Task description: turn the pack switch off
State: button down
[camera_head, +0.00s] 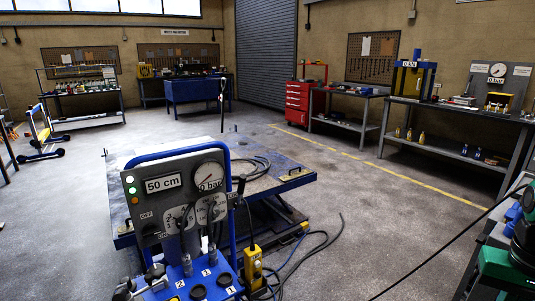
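The blue-framed power pack (188,273) stands in the near left foreground. Its grey upright panel (150,205) carries a "50 cm" display (164,184) and a round bar gauge (209,177). A column of small lamps (132,190) at the panel's left edge shows green and orange. Levers (183,226) stand in front of the panel. I see no gripper that I can identify.
A low lift table (290,183) with hoses on it stands behind the pack. Green and black equipment (508,265) fills the lower right corner. The floor (385,225) between is mostly clear.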

aim_at(150, 230)
jog(key=z, duration=0.1)
jog(key=k, duration=0.35)
jog(key=u, duration=1)
jog(key=i, duration=0.75)
jog(key=u, duration=0.25)
